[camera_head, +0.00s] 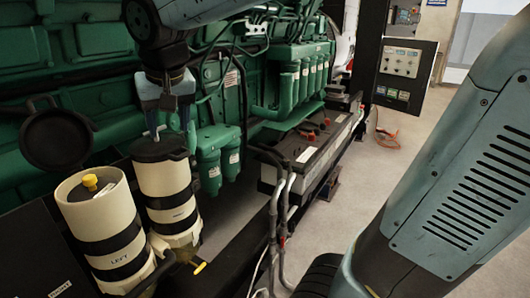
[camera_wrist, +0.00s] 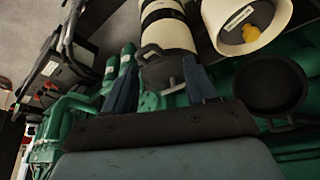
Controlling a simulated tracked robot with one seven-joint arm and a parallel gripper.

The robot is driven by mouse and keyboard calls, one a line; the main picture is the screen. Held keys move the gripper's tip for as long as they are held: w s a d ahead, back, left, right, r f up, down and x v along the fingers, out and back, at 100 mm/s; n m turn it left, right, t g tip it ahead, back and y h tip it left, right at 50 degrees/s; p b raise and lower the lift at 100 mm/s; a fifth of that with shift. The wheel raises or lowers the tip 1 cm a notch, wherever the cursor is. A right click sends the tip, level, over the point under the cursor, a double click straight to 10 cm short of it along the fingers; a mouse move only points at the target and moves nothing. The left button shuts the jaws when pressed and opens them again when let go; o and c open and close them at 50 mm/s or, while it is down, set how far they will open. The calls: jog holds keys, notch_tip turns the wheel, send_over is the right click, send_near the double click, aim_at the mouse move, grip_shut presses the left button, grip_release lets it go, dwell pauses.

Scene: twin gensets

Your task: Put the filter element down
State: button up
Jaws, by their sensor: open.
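No loose filter element shows clearly. Two cream canisters with black bands stand side by side in the head view. The right canister (camera_head: 168,190) has a black lid (camera_head: 160,149). I cannot tell whether either holds the filter element. My gripper (camera_head: 168,132) is open above the black lid, pointing down, with nothing held. In the wrist view my gripper (camera_wrist: 160,88) has its fingers apart at either side of the black lid (camera_wrist: 163,68); contact is unclear.
A round black pan-like cover (camera_head: 57,137) stands left of the canisters, close to the green engine (camera_head: 90,50). A battery box (camera_head: 305,155) and grey hoses (camera_head: 277,210) lie to the right. The floor (camera_head: 375,175) beyond is mostly clear.

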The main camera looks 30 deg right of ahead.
jog(key=s+d+f, duration=0.2)
jog(key=s+d, duration=0.4)
jog(key=d, duration=0.2)
jog(key=s+d+f+m+t, duration=0.1)
jog(key=s+d+f, duration=0.2)
jog(key=s+d, duration=0.3)
jog(key=shift+d+f+h, duration=0.2)
jog(key=shift+d+h, duration=0.1)
jog(key=shift+d, duration=0.75)
